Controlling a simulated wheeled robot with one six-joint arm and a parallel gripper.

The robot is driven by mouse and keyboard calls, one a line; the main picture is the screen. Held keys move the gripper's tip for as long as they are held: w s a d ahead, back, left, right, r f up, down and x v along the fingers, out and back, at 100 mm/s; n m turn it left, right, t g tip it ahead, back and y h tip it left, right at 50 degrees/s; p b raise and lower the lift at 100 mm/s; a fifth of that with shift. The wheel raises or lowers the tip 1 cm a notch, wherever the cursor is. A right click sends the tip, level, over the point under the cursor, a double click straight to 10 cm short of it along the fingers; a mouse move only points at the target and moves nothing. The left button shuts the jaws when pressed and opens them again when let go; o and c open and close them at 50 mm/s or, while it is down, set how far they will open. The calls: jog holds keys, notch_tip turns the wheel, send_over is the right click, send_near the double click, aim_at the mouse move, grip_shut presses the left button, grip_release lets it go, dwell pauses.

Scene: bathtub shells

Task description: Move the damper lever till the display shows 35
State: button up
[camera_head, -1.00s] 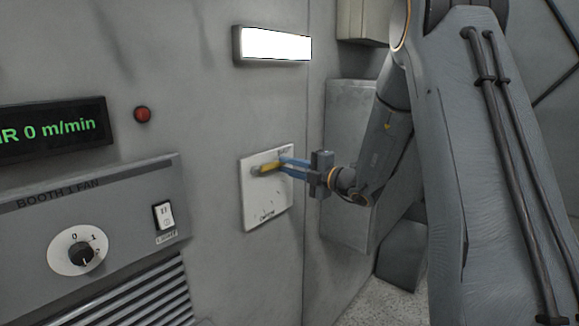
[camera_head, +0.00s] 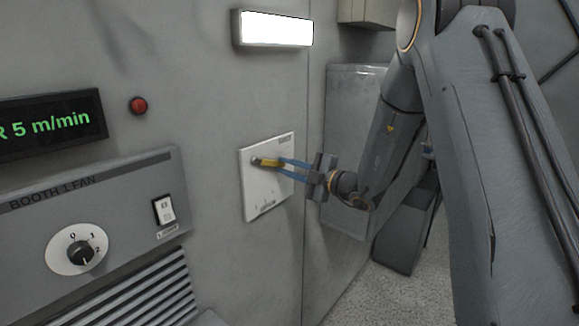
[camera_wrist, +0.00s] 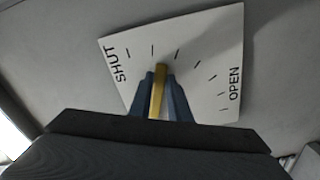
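The damper lever (camera_head: 266,162) is a yellow handle on a white plate (camera_head: 262,195) on the grey wall. In the wrist view the lever (camera_wrist: 158,90) points between the SHUT and OPEN labels of the plate (camera_wrist: 215,50), among the tick marks. My gripper (camera_head: 282,163) has its blue fingers on either side of the lever, closed around it; the fingers also flank it in the wrist view (camera_wrist: 160,85). The display (camera_head: 50,122) at the left shows green text ending "R 5 m/min"; its left part is cut off by the picture edge.
A BOOTH 1 FAN panel (camera_head: 130,180) below the display carries a rotary knob (camera_head: 80,252), a rocker switch (camera_head: 164,210) and a louvred grille (camera_head: 140,292). A red button (camera_head: 138,105) and a lit lamp (camera_head: 275,29) are on the wall. A grey box (camera_head: 350,100) stands behind my arm.

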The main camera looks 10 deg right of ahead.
jog(key=o, duration=0.4)
jog(key=shift+c, duration=0.2)
jog(key=shift+d, duration=0.1)
jog(key=b+v, duration=0.2)
jog(key=v, duration=0.5)
jog(key=shift+s+d+b, duration=0.3)
